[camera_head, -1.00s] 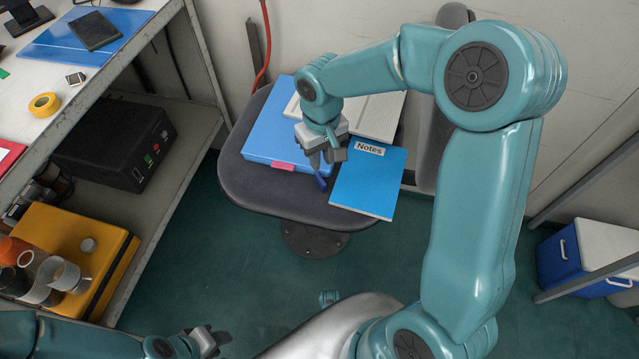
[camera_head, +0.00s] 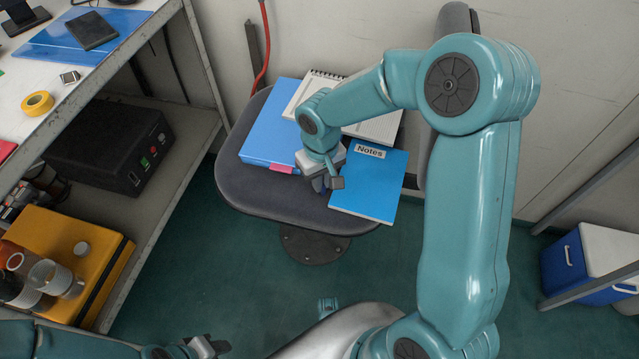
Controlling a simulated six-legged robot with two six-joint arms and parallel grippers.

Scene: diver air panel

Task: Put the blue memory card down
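My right gripper (camera_head: 327,184) points down close above the front part of the grey chair seat (camera_head: 262,195), left of the blue notebook marked "Notes" (camera_head: 372,190). A small dark-blue piece, likely the blue memory card (camera_head: 319,184), shows at its fingertips. It is mostly hidden by the fingers, so I cannot tell whether they grip it or whether it touches the seat. My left gripper (camera_head: 206,347) is low at the bottom edge, partly cut off, away from the chair.
A blue folder (camera_head: 268,130) with a pink tab and a spiral notepad (camera_head: 376,128) lie on the seat. The workbench (camera_head: 100,65) at left holds yellow tape (camera_head: 38,103) and a dark device (camera_head: 92,31). A blue-and-white cooler (camera_head: 585,262) stands at right. Bare seat shows at front left.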

